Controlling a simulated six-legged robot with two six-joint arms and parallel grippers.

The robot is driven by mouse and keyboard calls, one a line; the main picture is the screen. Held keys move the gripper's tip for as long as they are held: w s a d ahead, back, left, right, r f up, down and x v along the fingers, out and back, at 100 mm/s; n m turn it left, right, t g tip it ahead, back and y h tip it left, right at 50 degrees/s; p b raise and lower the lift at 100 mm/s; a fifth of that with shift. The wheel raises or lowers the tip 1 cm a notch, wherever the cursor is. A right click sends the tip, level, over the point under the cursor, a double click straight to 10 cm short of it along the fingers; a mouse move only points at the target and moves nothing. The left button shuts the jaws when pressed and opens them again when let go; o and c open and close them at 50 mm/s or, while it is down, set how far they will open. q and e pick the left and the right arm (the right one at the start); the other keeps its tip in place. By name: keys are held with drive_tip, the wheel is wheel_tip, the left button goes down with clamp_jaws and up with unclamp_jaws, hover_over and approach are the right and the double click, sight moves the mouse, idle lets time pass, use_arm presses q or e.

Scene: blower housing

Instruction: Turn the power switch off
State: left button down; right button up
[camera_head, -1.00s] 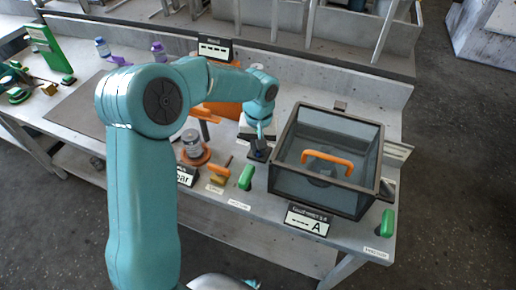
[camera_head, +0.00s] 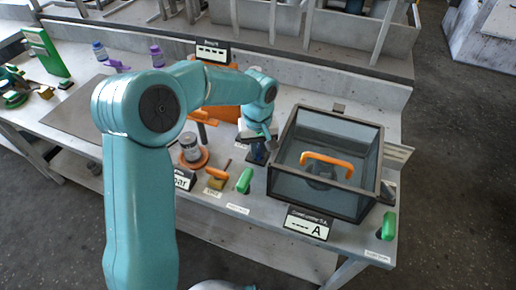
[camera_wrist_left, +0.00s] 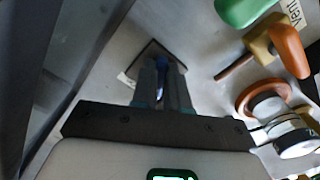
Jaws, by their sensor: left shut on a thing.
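The power switch, a small dark plate with a blue lever (camera_wrist_left: 162,66), is on the bench top, left of the clear-walled box. In the wrist view the plate (camera_wrist_left: 150,49) lies under my fingertips, with a small white label beside it. My left gripper (camera_wrist_left: 160,72) points down at it and is shut on the blue lever, one finger on each side. In the head view my left gripper (camera_head: 262,146) covers most of the switch, so the lever's exact angle is hard to tell. My right gripper is in neither view.
The dark-framed box (camera_head: 325,190) with an orange handle (camera_head: 327,158) stands close right of the gripper. A green handle (camera_head: 244,181), a brass valve (camera_head: 216,180) and a gauge on an orange ring (camera_head: 190,150) are to the left. Another green handle (camera_head: 388,226) is at the right.

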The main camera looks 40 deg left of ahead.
use_arm(q)
drive_tip(key=c, duration=1.4)
unclamp_jaws()
drive_tip(key=shift+r, duration=0.15)
drive_tip(key=shift+o, duration=1.3)
drive_tip(key=shift+s+d, duration=0.1)
wheel_tip(320, 180, up, 16)
drive_tip(key=p, duration=0.2)
drive_tip(key=shift+r, duration=0.2)
drive_tip(key=shift+r, duration=0.1)
